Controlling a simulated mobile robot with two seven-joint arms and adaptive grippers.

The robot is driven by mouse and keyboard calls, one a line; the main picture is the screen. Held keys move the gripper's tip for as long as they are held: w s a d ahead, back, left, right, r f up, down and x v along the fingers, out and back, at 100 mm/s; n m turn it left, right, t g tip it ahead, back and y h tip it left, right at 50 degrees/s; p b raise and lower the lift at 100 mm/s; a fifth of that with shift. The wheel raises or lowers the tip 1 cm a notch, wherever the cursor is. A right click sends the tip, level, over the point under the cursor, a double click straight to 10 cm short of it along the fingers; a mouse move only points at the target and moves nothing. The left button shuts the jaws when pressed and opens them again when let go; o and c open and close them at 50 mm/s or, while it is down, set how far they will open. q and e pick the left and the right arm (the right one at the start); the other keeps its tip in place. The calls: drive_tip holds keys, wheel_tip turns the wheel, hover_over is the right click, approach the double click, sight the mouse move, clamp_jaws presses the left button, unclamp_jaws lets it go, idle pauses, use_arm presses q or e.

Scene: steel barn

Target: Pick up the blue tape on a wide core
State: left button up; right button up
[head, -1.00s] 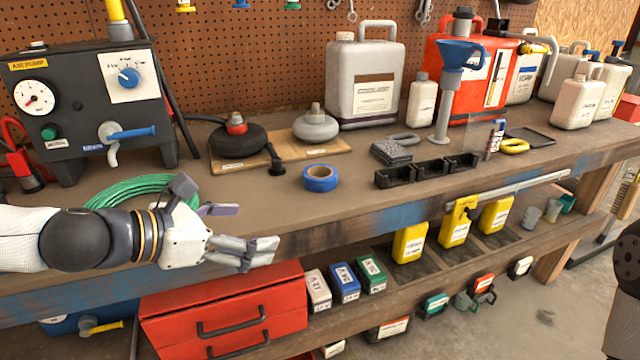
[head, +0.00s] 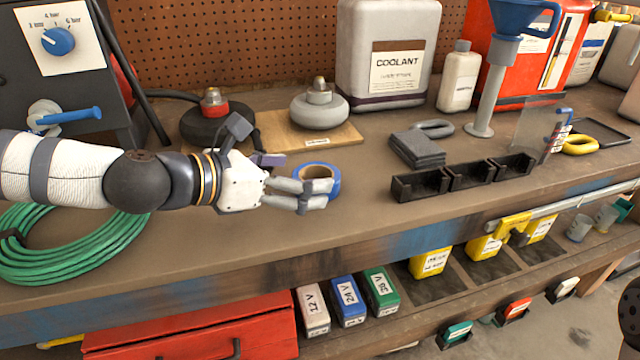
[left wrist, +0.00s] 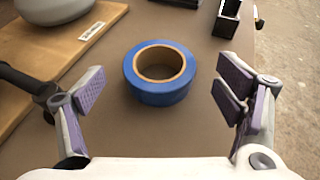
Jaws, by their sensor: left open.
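The blue tape (head: 333,181) lies flat on the workbench, a blue roll around a wide tan core. In the head view my left gripper (head: 292,190) is at its left, with the fingers covering part of the roll. In the left wrist view the blue tape (left wrist: 160,92) shows whole, between and ahead of the spread fingers of my left gripper (left wrist: 158,115). The fingers are open and hold nothing. There is a clear gap on both sides of the roll. My right gripper is not recognisable in view.
Behind the tape is a wooden board (head: 340,136) with a grey round part (head: 319,110). Black bins (head: 420,186) stand to the right. A green hose coil (head: 75,245) lies at left. The bench's front edge is close to the tape, with bare bench around it.

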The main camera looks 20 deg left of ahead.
sight(329, 175)
use_arm(q)
drive_tip(key=x, duration=0.3)
drive_tip(key=shift+f+b, duration=0.3)
drive_tip(key=shift+f, duration=0.1)
drive_tip(key=shift+w+r, duration=0.1)
drive_tip(key=shift+w, duration=0.05)
drive_tip(key=shift+r, duration=0.15)
drive_tip(key=shift+c, duration=0.2)
use_arm(e)
drive_tip(key=shift+s+f, duration=0.5)
drive_tip(key=shift+f, duration=0.1)
use_arm(q)
drive_tip(key=c, duration=1.2)
